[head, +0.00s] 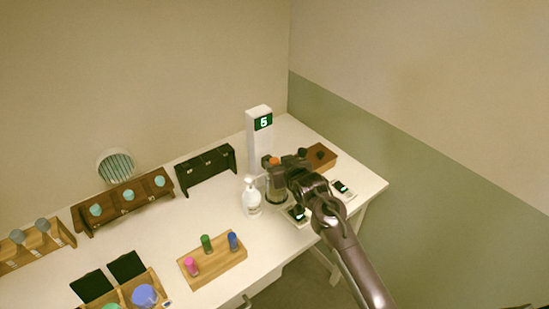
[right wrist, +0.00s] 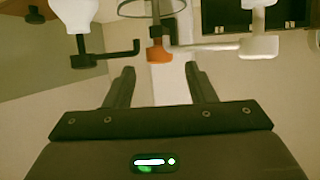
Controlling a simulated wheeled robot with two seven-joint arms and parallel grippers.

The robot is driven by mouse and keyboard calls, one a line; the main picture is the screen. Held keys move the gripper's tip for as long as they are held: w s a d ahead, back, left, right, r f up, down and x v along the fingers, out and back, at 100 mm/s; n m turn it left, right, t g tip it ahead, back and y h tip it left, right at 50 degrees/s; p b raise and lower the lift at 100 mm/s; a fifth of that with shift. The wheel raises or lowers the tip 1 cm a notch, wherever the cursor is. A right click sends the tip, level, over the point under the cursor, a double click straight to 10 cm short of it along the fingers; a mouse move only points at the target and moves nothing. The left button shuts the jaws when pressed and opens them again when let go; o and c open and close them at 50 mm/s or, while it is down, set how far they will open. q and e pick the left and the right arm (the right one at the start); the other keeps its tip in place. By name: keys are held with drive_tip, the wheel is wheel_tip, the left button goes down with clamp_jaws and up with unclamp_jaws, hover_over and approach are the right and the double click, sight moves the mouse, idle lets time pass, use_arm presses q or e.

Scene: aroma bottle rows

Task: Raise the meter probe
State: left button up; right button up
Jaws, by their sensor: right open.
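The meter (head: 259,142) is a tall white tower with a lit green display, standing at the back of the table. The meter probe appears as an orange-topped piece (head: 273,161) in front of the tower, above a clear glass vessel (head: 275,190). My right gripper (head: 280,167) is close to the orange piece, partly hiding it. In the right wrist view the orange piece (right wrist: 158,51) lies just beyond my open fingertips (right wrist: 159,70), centred between them. Nothing is between the fingers. My left gripper is not in view.
A white pump bottle (head: 251,198) stands close left of the vessel. A small meter pad (head: 297,215) and another (head: 342,189) lie near my arm. A wooden block (head: 320,158) is behind it. A tray of coloured vials (head: 212,263) is at the front; the table's right edge is near.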

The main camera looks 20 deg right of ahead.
sight(275, 160)
drive_tip(key=shift+p+x, duration=0.45)
drive_tip(key=shift+x, duration=1.7)
drive_tip(key=shift+f, duration=0.1)
drive_tip(key=shift+c, duration=0.4)
clamp_jaws()
